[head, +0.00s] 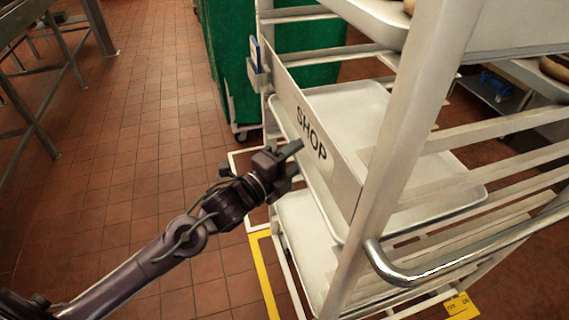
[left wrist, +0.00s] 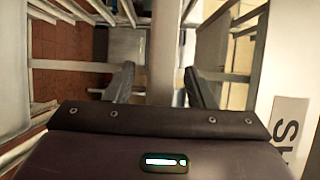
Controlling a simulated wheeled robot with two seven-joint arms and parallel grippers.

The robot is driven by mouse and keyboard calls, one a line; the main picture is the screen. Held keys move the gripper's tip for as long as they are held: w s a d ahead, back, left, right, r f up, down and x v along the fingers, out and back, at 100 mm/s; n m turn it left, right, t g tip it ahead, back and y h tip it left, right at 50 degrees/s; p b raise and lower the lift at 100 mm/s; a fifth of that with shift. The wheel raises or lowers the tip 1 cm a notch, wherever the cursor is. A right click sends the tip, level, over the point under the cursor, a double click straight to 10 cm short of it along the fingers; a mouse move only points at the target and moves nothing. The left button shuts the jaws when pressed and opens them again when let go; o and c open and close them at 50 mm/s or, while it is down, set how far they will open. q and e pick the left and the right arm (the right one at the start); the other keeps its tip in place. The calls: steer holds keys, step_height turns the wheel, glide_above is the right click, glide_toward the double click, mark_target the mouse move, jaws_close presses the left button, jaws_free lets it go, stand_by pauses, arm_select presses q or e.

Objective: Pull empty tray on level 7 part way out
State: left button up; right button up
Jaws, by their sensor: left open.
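A white rack (head: 399,150) with a "SHOP" panel (head: 345,182) on its side stands right of centre in the head view. An empty metal tray (head: 345,105) lies on a level behind the panel. Another empty tray (head: 308,232) lies on a level lower down. I cannot read the level numbers. My left gripper (head: 291,160) is open beside the panel, near the rack's left side. In the left wrist view its two fingers (left wrist: 162,82) stand apart, with a pale upright strip (left wrist: 162,50) showing between them. I cannot tell whether they touch anything. My right gripper is not in view.
A higher tray (head: 372,14) holds baked goods at the upper right. A curved metal handle (head: 440,262) sticks out at the rack's lower right. A green wheeled bin (head: 228,62) stands behind. Yellow tape (head: 264,272) marks the floor. Tiled floor (head: 130,150) on the left is clear.

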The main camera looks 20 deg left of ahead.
arm_select(q)
steer(key=shift+w+d, duration=0.35)
steer(key=shift+w, duration=0.25)
jaws_close()
